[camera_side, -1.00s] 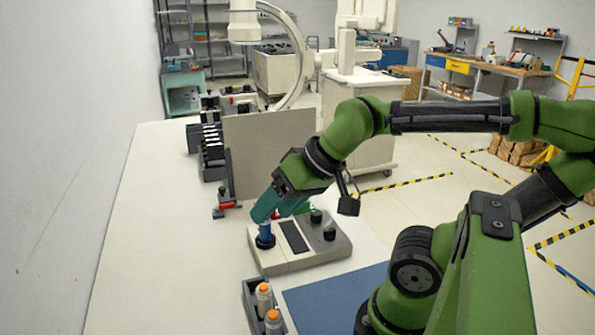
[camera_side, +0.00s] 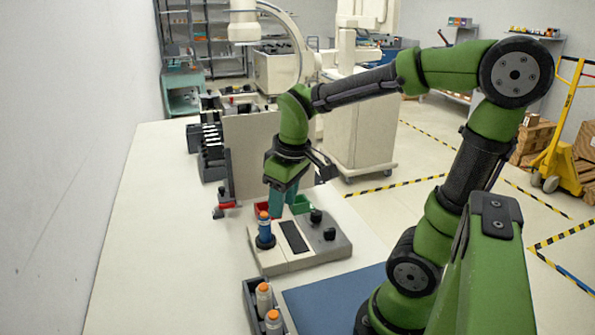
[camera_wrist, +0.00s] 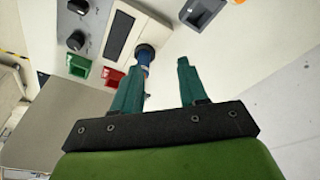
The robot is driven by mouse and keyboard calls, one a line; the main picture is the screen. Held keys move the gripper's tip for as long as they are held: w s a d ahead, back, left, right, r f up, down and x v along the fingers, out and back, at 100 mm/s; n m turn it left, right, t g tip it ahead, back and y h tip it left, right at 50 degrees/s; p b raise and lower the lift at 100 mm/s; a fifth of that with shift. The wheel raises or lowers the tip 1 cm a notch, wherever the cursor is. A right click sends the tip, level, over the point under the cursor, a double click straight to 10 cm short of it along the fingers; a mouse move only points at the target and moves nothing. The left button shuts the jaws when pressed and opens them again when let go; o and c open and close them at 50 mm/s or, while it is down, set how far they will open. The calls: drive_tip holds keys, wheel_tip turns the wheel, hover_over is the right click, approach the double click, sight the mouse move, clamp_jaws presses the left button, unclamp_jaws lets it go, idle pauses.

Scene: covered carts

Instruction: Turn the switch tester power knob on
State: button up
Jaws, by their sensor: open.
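The switch tester (camera_side: 285,262) is a beige box on the pale table with a dark display window (camera_side: 293,236). Two black knobs stand on its right part, one farther back (camera_side: 316,215) and one nearer (camera_side: 329,234); both also show in the wrist view (camera_wrist: 75,40). Which is the power knob, and its setting, I cannot tell. A blue cylinder (camera_side: 264,229) with an orange top stands upright in the tester's round black socket; it also shows in the wrist view (camera_wrist: 145,60). My gripper (camera_side: 283,212) has teal fingers, open and empty, behind the cylinder and apart from it.
A red bin (camera_wrist: 112,78) and a green bin (camera_wrist: 78,66) sit behind the tester. A grey upright panel (camera_side: 255,150) stands farther back. In front, a dark holder (camera_side: 252,300) carries two white, orange-topped cylinders beside a blue mat (camera_side: 335,298). The table's left side is clear.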

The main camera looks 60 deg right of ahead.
sight(329, 229)
drive_tip(key=d+n+g+h, duration=0.3)
drive_tip(key=d+n+g, duration=0.2)
drive_tip(key=d+n, duration=0.45)
drive_tip(key=x, duration=1.1)
drive_tip(key=s+a+x, duration=0.1)
drive_tip(key=x, duration=0.4)
drive_tip(key=shift+s+d+f, duration=0.15)
drive_tip(key=shift+s+f, duration=0.05)
drive_tip(key=shift+f, duration=0.1)
drive_tip(key=shift+c, duration=0.4)
clamp_jaws()
